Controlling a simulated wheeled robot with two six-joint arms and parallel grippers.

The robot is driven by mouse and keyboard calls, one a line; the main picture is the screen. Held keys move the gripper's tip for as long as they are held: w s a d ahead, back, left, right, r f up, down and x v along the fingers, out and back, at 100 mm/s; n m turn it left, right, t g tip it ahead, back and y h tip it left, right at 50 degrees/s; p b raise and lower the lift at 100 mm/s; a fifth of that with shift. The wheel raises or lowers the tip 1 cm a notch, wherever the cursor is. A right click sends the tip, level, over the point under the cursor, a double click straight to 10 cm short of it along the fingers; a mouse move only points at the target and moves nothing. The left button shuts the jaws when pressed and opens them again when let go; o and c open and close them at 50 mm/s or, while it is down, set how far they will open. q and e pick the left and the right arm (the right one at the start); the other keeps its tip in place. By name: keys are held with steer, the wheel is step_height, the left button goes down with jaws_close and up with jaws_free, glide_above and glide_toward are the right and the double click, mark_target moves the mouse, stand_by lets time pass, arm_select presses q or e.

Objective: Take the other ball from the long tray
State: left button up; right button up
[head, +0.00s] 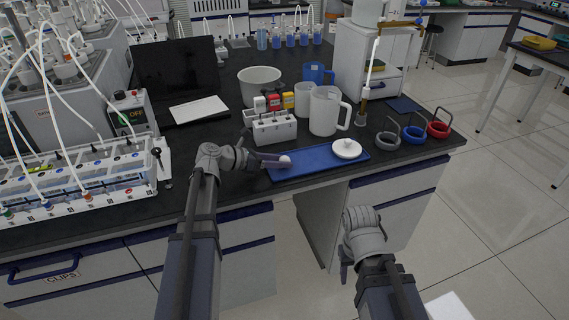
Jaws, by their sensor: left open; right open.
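The long blue tray (318,161) lies near the front edge of the dark bench. A small white ball (285,159) is at the tray's left part, at the fingers of my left gripper (279,161). The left gripper is open and reaches in from the left, low over the tray; whether its fingers touch the ball cannot be told. A white round lid with a knob (347,149) lies on the tray's right part. My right gripper (346,269) is open and empty, in front of the bench, below its edge.
White jugs (326,111), a white bowl (260,86) and a white rack with coloured pieces (270,127) stand behind the tray. Ring weights in grey, blue (413,133) and red stand to its right. A laptop (180,80) and a bottle apparatus (75,175) are at the left.

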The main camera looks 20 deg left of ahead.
arm_select(q)
steer(key=shift+c, duration=0.2)
jaws_close()
steer(key=shift+r, duration=0.15)
stand_by(0.4)
step_height(320, 180, up, 10)
steer(key=p, duration=1)
